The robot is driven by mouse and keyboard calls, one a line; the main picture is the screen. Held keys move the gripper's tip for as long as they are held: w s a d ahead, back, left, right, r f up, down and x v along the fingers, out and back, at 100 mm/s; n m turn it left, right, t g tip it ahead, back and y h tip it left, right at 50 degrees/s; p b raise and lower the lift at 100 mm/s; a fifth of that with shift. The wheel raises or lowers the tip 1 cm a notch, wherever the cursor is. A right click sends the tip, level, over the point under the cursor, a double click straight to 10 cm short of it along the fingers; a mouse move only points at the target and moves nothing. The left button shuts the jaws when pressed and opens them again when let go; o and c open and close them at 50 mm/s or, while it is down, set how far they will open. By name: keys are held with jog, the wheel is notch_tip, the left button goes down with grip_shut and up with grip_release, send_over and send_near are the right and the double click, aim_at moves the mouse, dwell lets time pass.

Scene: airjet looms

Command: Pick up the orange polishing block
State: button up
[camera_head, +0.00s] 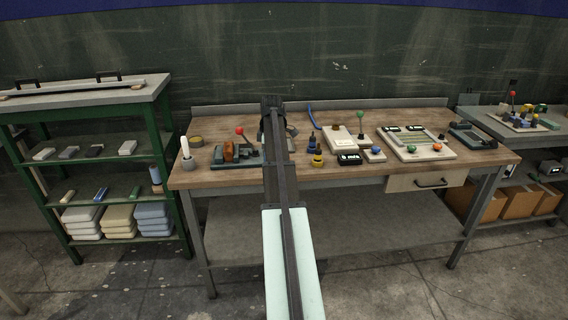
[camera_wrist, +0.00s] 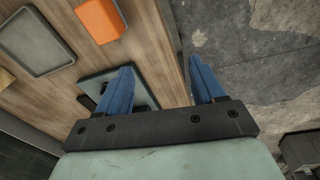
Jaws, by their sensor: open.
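The orange polishing block (camera_wrist: 100,20) lies on the wooden bench top at the upper left of the wrist view, its far edge cut off by the frame. My gripper (camera_wrist: 160,72) is open and empty, with two blue fingers spread apart. The block is beyond the left finger, apart from it and not between the fingers. In the head view my arm runs up to the bench and hides part of its middle. An orange-brown piece (camera_head: 229,151) shows left of the arm there; I cannot tell if it is the same block.
A grey tray (camera_wrist: 38,42) lies left of the block, and a dark-framed plate (camera_wrist: 143,95) lies partly behind the left finger. The bench edge and concrete floor (camera_wrist: 255,60) are to the right. A white candle-like post (camera_head: 185,148) and a control board (camera_head: 416,151) stand on the bench.

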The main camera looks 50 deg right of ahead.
jog(key=d+r+n+g, duration=0.1)
jog(key=d+r+n, duration=0.1)
jog(key=d+r, duration=0.65)
jog(key=f, duration=1)
jog(key=shift+d, duration=0.4)
jog(key=shift+s+a+f, duration=0.1)
jog(key=shift+a+f, duration=0.05)
jog(key=shift+f, duration=1.2)
jog(key=shift+a+f, duration=0.15)
jog(key=shift+f, duration=1.15)
jog(key=c, duration=1.1)
